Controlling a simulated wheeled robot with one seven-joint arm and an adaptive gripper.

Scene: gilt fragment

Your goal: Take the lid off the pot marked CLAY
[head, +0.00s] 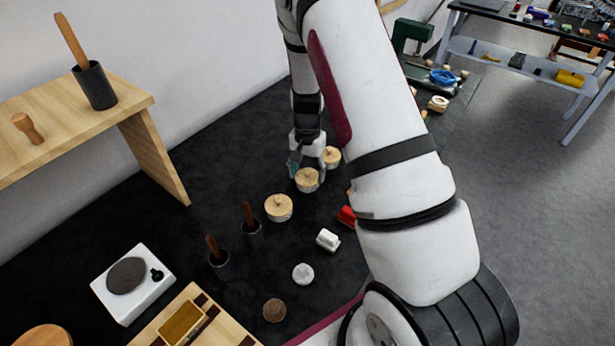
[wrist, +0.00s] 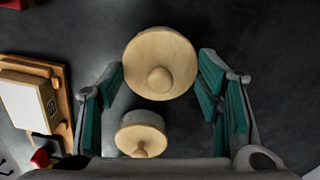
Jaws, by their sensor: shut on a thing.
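Three pale pots with round wooden lids stand in a row on the dark surface in the head view: a near one (head: 278,208), a middle one (head: 307,186) and a far one (head: 332,157). No CLAY marking can be read. My gripper (head: 307,168) points down over the middle pot, with its teal fingers on either side of that pot's lid (head: 307,174).
Dark cups with wooden handles (head: 218,262), a white block (head: 327,240), a pale round piece (head: 303,273) and a red object (head: 346,216) lie nearer. A wooden bench (head: 75,125) stands left. In the wrist view a white-topped wooden item (wrist: 30,104) is at left.

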